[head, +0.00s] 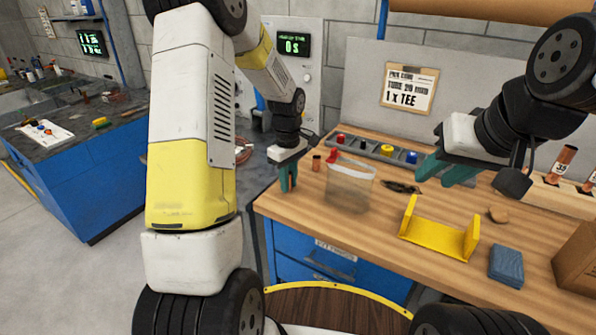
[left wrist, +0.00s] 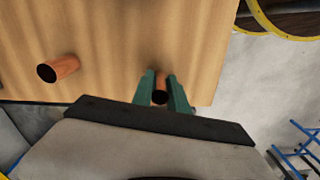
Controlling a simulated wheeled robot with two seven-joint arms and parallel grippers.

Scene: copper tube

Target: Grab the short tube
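My left gripper (head: 287,178) points down at the left front edge of the workbench. In the left wrist view its green fingers (left wrist: 161,92) lie close along both sides of a short copper tube (left wrist: 160,96), with no clear gap. The tube's open end faces the camera. My right gripper (head: 447,168) is open and empty above the bench.
A clear bin (head: 349,187) stands right of the left gripper. A yellow bracket (head: 438,240), a blue sponge (head: 506,264) and a cardboard box (head: 579,262) occupy the front right. A grey tray (head: 375,150) of coloured parts lies behind. Copper tubes stand in a wooden rack (head: 548,193).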

